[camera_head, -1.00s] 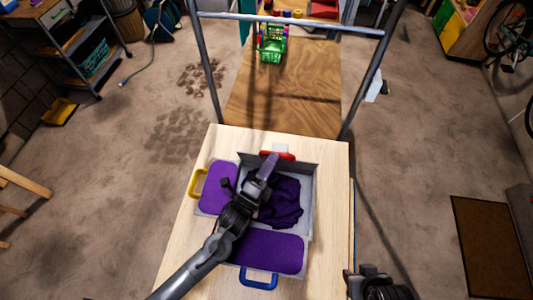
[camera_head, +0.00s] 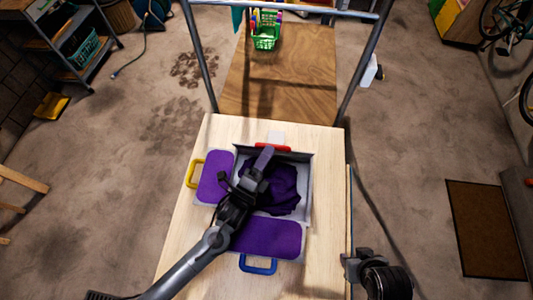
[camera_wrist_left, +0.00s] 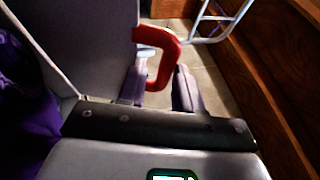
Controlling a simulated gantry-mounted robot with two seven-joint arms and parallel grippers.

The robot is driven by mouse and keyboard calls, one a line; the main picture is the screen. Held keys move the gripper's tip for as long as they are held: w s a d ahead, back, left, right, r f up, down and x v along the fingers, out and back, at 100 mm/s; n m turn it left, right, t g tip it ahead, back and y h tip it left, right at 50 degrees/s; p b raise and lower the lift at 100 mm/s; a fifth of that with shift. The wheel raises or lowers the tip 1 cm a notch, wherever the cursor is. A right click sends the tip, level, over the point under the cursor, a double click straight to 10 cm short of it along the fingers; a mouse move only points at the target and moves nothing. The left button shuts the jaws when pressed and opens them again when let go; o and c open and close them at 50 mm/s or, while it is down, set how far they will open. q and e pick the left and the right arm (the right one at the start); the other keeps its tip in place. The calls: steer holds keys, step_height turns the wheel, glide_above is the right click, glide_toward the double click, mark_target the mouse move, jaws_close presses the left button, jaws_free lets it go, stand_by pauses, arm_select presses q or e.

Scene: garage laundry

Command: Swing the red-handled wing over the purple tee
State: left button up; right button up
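The purple tee (camera_head: 284,196) lies bunched inside the grey-walled middle of the folding board. The red handle (camera_head: 283,148) is at the board's far edge; its grey wing appears to stand upright. In the left wrist view the grey wing panel (camera_wrist_left: 95,40) rises beside the red handle (camera_wrist_left: 170,48). My left gripper (camera_head: 264,159) is at that handle. Its fingers (camera_wrist_left: 160,88) are apart with part of the handle between them; I cannot tell whether they touch it. My right gripper (camera_head: 350,266) is at the lower right, its fingers unclear.
A yellow-handled purple wing (camera_head: 216,176) lies flat at left. A blue-handled purple wing (camera_head: 268,238) lies flat in front. The pale table (camera_head: 182,255) has bare strips around the board. A metal frame (camera_head: 205,65) and a green basket (camera_head: 266,38) stand beyond.

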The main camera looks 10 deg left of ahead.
arm_select(q)
steer(key=shift+s+a+f, duration=0.1)
steer(key=shift+f, duration=0.25)
steer(key=v, duration=0.7)
steer(key=shift+s+r, duration=0.1)
steer(key=shift+r, duration=0.25)
